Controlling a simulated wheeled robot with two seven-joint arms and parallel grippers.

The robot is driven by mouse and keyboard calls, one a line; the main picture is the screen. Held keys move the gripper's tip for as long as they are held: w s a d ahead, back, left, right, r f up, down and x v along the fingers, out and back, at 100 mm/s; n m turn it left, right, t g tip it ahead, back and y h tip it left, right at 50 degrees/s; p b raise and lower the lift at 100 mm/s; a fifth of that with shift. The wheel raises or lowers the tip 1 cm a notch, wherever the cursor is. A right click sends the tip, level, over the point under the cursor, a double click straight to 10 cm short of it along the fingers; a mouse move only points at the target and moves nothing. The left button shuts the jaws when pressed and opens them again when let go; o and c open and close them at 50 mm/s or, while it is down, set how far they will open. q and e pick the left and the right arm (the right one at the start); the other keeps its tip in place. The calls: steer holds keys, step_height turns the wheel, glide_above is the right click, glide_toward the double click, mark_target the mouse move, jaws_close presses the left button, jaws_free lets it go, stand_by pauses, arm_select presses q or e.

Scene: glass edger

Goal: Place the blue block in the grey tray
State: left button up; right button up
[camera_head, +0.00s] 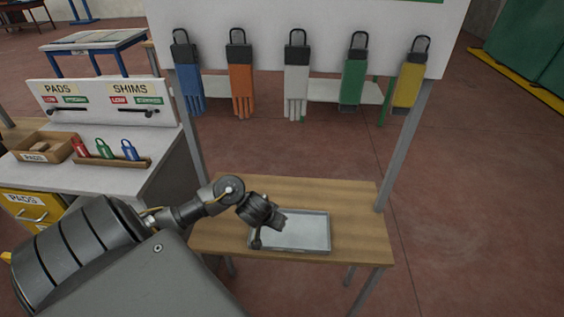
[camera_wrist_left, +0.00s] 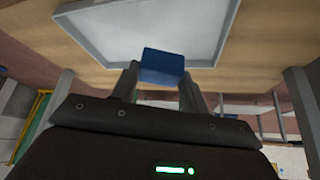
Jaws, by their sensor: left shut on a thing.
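The grey tray (camera_head: 318,244) lies on the wooden table in the head view, and it also shows at the top of the left wrist view (camera_wrist_left: 95,44). My left gripper (camera_head: 268,228) is over the left part of the tray. In the left wrist view my left gripper (camera_wrist_left: 159,82) is shut on the blue block (camera_wrist_left: 162,62), which appears between its fingertips, in front of the tray's near rim. The block is hidden in the head view. I cannot tell the height of the block above the tray. My right gripper is not in view.
The wooden table (camera_head: 350,205) has free room around the tray. Behind it a white board (camera_head: 330,45) carries several hanging gloves, with grey posts (camera_head: 404,145) at its sides. At left a white bench (camera_head: 135,180) holds a wooden box (camera_head: 42,150) and coloured tags.

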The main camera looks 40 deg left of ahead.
arm_select(q)
steer(key=b+x, duration=0.1)
steer(key=x, duration=0.2)
steer(key=b+x, duration=0.2)
steer(key=shift+w+a+f, duration=0.1)
steer(key=shift+w+f, duration=0.05)
steer(key=shift+w, duration=0.4)
steer(key=shift+w+f, duration=0.2)
steer(key=shift+w, duration=0.1)
steer(key=shift+w+f+b, duration=0.15)
steer(key=shift+f+b, duration=0.15)
steer(key=shift+b, duration=0.15)
step_height(320, 180, down, 3)
steer(key=shift+w+a+r+b, duration=0.15)
steer(key=shift+w+b, duration=0.05)
steer(key=shift+b, duration=0.8)
steer(key=shift+f, duration=0.35)
steer(key=shift+f, duration=0.15)
steer(key=o, duration=1)
steer(key=shift+c, duration=0.2)
